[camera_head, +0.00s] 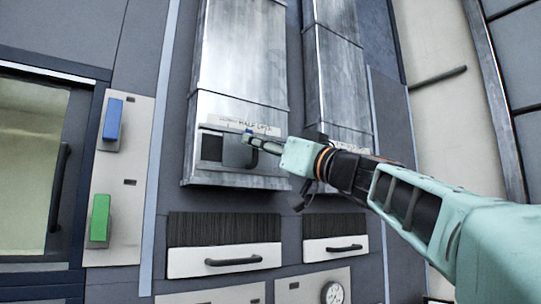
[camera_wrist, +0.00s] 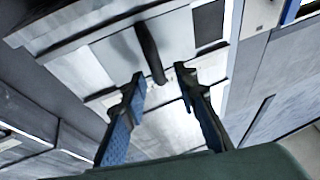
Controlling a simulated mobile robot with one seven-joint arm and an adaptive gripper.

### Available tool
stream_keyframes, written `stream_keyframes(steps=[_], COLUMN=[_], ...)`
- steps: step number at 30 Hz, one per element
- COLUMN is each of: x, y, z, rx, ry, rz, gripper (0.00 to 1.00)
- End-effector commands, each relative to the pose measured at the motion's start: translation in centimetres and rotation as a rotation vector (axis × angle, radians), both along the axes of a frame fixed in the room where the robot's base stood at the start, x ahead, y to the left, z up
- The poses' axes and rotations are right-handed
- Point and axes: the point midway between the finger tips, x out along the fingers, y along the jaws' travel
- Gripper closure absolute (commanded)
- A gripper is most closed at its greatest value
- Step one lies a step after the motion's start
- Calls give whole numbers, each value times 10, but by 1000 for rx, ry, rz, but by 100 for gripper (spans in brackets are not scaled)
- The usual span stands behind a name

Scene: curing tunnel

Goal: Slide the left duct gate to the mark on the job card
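The left duct gate (camera_head: 236,154) is a grey plate in a slot low on the left metal duct (camera_head: 240,60). A dark opening shows at its left part, under a label strip (camera_head: 246,124) of which I can read only "HALF". A dark handle (camera_head: 255,157) stands out from the gate; it also shows as a black bar in the wrist view (camera_wrist: 149,50). My gripper (camera_head: 250,140) is at the handle. In the wrist view my gripper (camera_wrist: 161,80) has its fingers apart, with the handle's near end between the tips and gaps beside it. I cannot identify a job card.
A second duct (camera_head: 335,70) with its own label stands to the right, partly behind my arm. Below are two drawers with black handles (camera_head: 233,261) and a round gauge (camera_head: 333,293). A panel with a blue switch (camera_head: 113,120) and a green switch (camera_head: 100,217) is at the left.

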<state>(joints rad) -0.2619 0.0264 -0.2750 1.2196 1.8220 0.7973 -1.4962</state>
Motion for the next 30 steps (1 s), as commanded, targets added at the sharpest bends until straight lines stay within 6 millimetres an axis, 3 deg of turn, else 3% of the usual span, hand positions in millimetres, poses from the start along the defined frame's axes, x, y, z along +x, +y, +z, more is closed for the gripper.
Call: stream_keyframes(steps=[11, 30], x=[1, 2], y=[1, 0], z=[3, 70], rx=[-2, -3], ry=[1, 0], rz=[2, -1], gripper=[72, 72])
